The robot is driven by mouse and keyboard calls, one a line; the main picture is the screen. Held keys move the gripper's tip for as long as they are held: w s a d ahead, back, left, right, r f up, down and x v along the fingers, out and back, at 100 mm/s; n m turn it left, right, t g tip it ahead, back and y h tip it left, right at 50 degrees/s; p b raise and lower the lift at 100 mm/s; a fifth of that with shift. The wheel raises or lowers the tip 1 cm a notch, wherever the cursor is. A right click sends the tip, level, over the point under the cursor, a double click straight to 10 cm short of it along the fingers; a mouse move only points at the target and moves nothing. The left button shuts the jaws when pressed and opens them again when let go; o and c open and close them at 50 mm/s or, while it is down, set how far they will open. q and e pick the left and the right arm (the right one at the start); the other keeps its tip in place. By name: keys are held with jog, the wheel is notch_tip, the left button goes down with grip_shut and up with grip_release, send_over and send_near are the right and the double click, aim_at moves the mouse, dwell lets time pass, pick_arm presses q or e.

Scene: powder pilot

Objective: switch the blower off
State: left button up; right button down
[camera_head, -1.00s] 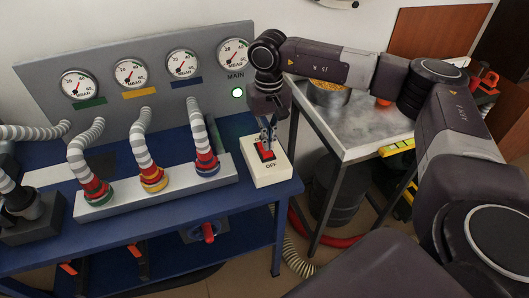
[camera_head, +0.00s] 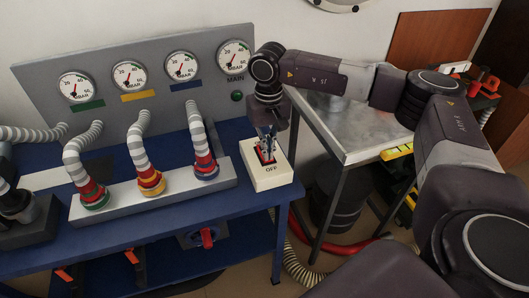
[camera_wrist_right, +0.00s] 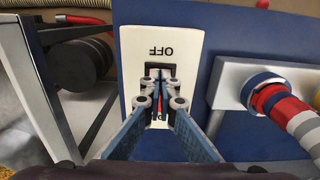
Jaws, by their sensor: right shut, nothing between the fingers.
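The white switch box (camera_head: 271,181), marked OFF at its front, sits at the right end of the blue bench. Its red rocker switch (camera_head: 271,158) is partly hidden by my right gripper (camera_head: 267,152). My right gripper points down, shut and empty, with its fingertips at the rocker. In the right wrist view the shut fingertips (camera_wrist_right: 161,82) are over the dark opening of the switch box (camera_wrist_right: 135,45), by the OFF end; a little red shows between the fingers. The lamp (camera_head: 237,97) under the MAIN gauge is dark green, unlit.
Striped hoses with red collars rise from a grey manifold (camera_head: 120,199) left of the switch box. A gauge panel (camera_head: 110,103) stands behind. A metal table (camera_head: 362,141) is at the right, under my right arm. Hoses lie on the floor below.

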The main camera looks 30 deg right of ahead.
jog(key=shift+r+p, duration=1.25)
jog(key=shift+r, duration=0.7)
notch_tip(320, 180, up, 12)
jog(key=shift+f, duration=0.15)
